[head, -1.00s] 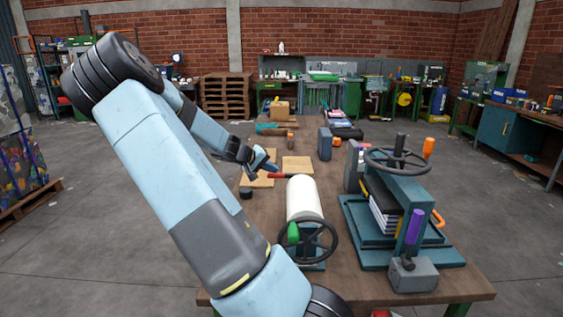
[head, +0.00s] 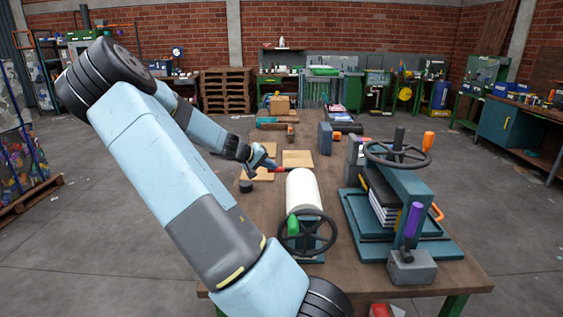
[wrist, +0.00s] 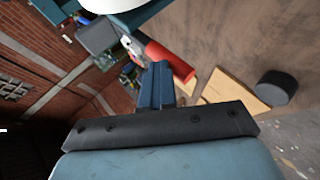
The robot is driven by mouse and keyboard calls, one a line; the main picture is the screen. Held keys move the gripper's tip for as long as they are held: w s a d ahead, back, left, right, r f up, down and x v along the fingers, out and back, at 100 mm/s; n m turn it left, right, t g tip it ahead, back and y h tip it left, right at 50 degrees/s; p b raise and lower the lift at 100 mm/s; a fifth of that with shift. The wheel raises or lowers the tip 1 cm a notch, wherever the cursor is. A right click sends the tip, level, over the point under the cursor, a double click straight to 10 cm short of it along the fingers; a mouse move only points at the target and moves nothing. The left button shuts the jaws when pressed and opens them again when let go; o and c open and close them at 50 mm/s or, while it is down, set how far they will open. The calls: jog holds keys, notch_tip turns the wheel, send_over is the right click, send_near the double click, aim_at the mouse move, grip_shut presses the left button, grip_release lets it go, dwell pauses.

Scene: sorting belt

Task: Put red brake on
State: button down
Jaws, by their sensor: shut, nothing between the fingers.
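The red brake handle (head: 281,169) sticks out to the left at the far end of the white roller (head: 303,193). In the wrist view the red handle (wrist: 168,60) is a thick red cylinder just beyond my fingertips. My gripper (head: 270,164) is shut and empty, at the handle's left end. In the wrist view its blue fingers (wrist: 157,80) are pressed together close beside the red handle; I cannot tell whether they touch it. The handle's mount is hidden behind the roller.
A black handwheel (head: 307,237) and green handle (head: 293,226) are at the roller's near end. A black cylinder (head: 246,186) and cardboard pieces (head: 298,158) lie near my gripper.

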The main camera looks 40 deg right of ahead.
jog(key=shift+a+f, duration=0.3)
jog(key=shift+f, duration=0.2)
jog(key=v, duration=1.2)
jog(key=shift+w+d+r, duration=0.15)
jog(key=shift+d+r, duration=0.05)
jog(key=shift+r, duration=0.2)
